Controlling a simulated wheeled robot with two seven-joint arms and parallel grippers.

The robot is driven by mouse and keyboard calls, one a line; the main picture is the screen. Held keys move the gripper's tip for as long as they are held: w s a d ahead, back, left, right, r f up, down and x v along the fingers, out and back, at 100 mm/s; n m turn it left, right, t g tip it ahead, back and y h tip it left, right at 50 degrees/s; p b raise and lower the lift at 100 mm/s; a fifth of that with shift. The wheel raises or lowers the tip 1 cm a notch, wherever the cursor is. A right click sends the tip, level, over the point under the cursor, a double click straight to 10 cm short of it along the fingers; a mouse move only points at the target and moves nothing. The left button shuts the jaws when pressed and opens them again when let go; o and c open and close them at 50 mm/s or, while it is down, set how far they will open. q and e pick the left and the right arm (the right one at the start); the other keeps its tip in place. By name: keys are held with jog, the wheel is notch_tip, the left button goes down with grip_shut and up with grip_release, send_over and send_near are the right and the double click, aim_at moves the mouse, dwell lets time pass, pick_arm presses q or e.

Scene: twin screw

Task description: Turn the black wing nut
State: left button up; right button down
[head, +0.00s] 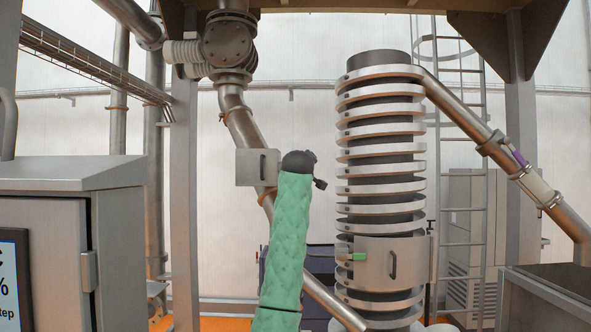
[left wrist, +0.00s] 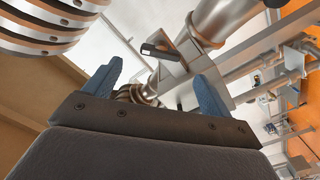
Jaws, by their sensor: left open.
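A small black T-shaped piece (head: 430,228) stands at the right edge of the steel bracket box (head: 410,262) on the ringed column (head: 382,190). It may be the wing nut, but it is too small to tell. My left arm rises in a green sleeve in the middle of the head view. Its dark wrist end (head: 300,160) is left of the column, beside a steel plate with a handle (head: 257,167), and hides the fingers. In the left wrist view my left gripper (left wrist: 158,75) is open, with nothing seen between its blue fingers. My right gripper is not in view.
A slanted pipe (head: 240,120) runs behind my left wrist. Another slanted pipe (head: 480,130) passes right of the column. A green-handled part (head: 352,257) sits on the bracket box's left side. A steel cabinet (head: 60,240) fills the left. Open space lies between my arm and the column.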

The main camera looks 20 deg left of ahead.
pick_arm(q)
jog(key=p+x, duration=0.5)
jog(key=x, duration=0.2)
jog(key=shift+w+a, duration=0.2)
jog(key=shift+w, duration=0.2)
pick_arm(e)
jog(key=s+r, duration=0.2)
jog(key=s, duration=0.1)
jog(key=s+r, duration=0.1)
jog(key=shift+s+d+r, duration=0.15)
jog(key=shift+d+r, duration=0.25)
pick_arm(q)
jog(key=shift+f, duration=0.1)
jog(key=shift+c, duration=0.4)
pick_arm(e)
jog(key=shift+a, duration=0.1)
pick_arm(q)
jog(key=c, duration=0.9)
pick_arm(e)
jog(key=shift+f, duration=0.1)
